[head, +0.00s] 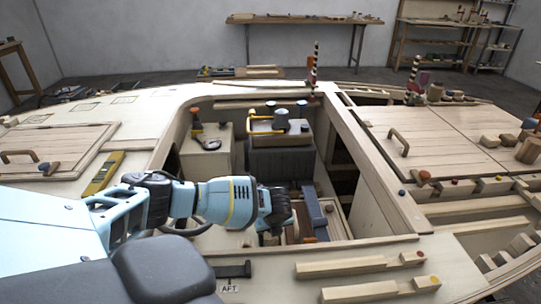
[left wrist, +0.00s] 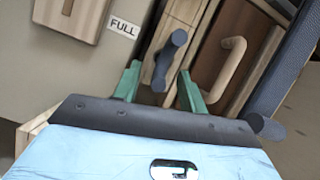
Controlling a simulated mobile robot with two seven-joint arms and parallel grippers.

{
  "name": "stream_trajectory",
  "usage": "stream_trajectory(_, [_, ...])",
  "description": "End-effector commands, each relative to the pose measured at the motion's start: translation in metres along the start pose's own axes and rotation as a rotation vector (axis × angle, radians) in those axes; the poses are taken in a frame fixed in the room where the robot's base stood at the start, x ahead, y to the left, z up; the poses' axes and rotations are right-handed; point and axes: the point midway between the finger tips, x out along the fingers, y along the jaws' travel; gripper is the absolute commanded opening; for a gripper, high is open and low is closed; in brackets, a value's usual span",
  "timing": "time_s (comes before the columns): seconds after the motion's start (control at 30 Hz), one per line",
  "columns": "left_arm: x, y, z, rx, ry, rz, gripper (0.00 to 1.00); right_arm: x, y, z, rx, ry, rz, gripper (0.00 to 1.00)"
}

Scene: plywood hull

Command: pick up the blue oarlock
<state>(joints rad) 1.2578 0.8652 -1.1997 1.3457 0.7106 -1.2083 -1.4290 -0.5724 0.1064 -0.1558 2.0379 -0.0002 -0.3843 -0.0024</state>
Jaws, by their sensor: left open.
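A slate-blue piece with a rounded crossbar end (left wrist: 168,58), which looks like the blue oarlock, lies between my left gripper's two green fingers in the left wrist view. My left gripper (left wrist: 159,78) is open, with a finger on either side of the piece. I cannot tell whether either finger touches it. In the head view my left arm reaches into the open hull well, and the gripper (head: 272,236) points down there. The arm and gripper hide the oarlock in that view. My right gripper is not in view.
The well has wooden walls (head: 377,190) close around the gripper. A grey box (head: 280,160) stands behind it.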

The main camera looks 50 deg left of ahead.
Motion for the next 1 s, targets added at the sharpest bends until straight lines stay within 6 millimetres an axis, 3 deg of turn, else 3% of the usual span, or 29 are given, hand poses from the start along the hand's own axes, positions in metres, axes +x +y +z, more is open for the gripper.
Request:
stream_trajectory(0.07, [0.000, 0.000, 0.000, 0.000, 0.000, 0.000, 0.42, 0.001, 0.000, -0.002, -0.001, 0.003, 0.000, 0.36])
stream_trajectory(0.4, [0.000, 0.000, 0.000, 0.000, 0.000, 0.001, 0.00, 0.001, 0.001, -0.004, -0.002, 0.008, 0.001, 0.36])
stream_trajectory(0.73, [-0.004, 0.000, 0.002, -0.001, -0.001, 0.001, 0.00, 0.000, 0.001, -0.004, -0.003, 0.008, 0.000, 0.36])
stream_trajectory(1.0, [-0.046, -0.001, 0.020, -0.001, -0.003, -0.001, 0.00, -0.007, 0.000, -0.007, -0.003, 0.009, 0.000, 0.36])
